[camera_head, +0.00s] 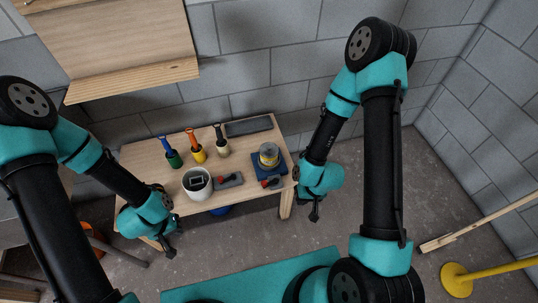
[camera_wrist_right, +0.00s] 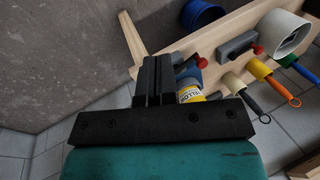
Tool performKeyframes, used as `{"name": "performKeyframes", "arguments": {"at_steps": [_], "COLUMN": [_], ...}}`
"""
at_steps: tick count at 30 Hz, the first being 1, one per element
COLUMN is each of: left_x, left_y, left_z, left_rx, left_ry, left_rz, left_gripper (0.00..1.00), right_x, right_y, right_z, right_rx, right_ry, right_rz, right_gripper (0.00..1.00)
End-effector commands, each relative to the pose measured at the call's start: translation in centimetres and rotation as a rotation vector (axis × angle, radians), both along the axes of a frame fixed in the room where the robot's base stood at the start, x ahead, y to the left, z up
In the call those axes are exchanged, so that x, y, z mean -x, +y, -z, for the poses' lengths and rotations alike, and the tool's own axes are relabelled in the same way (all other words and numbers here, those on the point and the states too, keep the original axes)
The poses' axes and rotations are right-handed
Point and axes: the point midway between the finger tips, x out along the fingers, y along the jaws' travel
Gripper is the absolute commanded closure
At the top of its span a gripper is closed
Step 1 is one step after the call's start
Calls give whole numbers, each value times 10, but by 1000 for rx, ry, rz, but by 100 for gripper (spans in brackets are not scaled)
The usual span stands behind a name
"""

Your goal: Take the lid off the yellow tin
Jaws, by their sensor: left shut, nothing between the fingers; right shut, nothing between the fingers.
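The yellow tin (camera_head: 268,158) stands upright on a blue base near the right end of the wooden table, with a grey round top. My right gripper (camera_head: 314,214) is shut and empty, off the table's right end and apart from the tin. Its shut fingers show in the right wrist view (camera_wrist_right: 152,72). My left gripper (camera_head: 171,252) is shut and empty in front of the table's left end, far from the tin.
A pale pot (camera_head: 197,190) and a grey block with a red knob (camera_head: 229,180) are left of the tin. A dark tray (camera_head: 249,127) lies at the back. A blue bucket (camera_wrist_right: 201,14) is under the table.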

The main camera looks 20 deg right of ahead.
Motion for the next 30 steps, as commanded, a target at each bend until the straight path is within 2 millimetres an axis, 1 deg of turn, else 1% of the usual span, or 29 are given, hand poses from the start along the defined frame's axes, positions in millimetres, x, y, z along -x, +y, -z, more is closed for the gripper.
{"name": "performKeyframes", "arguments": {"at_steps": [7,30], "left_x": [0,0], "left_y": [0,0], "left_z": [0,0], "left_rx": [0,0], "left_ry": [0,0], "left_rz": [0,0], "left_gripper": [100,100], "right_x": [0,0], "right_y": [0,0], "right_z": [0,0], "right_rx": [0,0], "right_ry": [0,0], "right_rz": [0,0], "right_gripper": [99,25]}}
